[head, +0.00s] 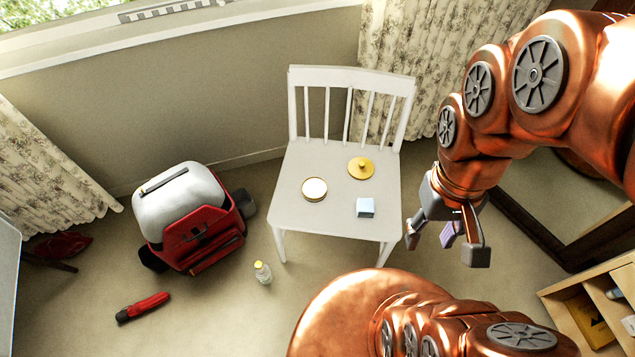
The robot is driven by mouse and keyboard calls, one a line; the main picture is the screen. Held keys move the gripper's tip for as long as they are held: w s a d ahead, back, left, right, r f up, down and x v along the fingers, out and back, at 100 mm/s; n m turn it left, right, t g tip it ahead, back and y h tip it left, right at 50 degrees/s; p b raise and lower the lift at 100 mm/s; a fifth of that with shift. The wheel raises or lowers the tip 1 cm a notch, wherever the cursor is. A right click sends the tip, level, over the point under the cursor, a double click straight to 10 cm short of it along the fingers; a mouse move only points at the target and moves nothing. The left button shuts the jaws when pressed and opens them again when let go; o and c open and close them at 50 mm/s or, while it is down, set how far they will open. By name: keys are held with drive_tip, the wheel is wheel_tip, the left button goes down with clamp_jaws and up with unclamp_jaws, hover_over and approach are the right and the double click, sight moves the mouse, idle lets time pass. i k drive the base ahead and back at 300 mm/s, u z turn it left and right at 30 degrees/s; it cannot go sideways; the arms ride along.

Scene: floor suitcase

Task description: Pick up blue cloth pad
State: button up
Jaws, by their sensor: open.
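A small light-blue block-like pad (365,208) lies on the front right part of the white chair's seat (335,222). It is the only blue item I see on the chair; its cloth texture is too small to make out. My gripper (443,248) hangs to the right of the chair, apart from the pad, with its fingers spread and pointing down. A small lavender piece (449,233) shows between the fingers; I cannot tell whether it is part of my gripper or something behind it.
A yellow knobbed lid (361,168) and a round cream dish (314,189) share the seat. The chair back (349,78) rises behind. A red and white bag (190,232), a bottle (263,273) and a red torch (143,307) are on the floor. A wooden shelf (600,300) is at right.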

sight(365, 208)
drive_tip(key=u, duration=2.9)
drive_tip(key=k, duration=1.15)
drive_tip(key=z, duration=0.55)
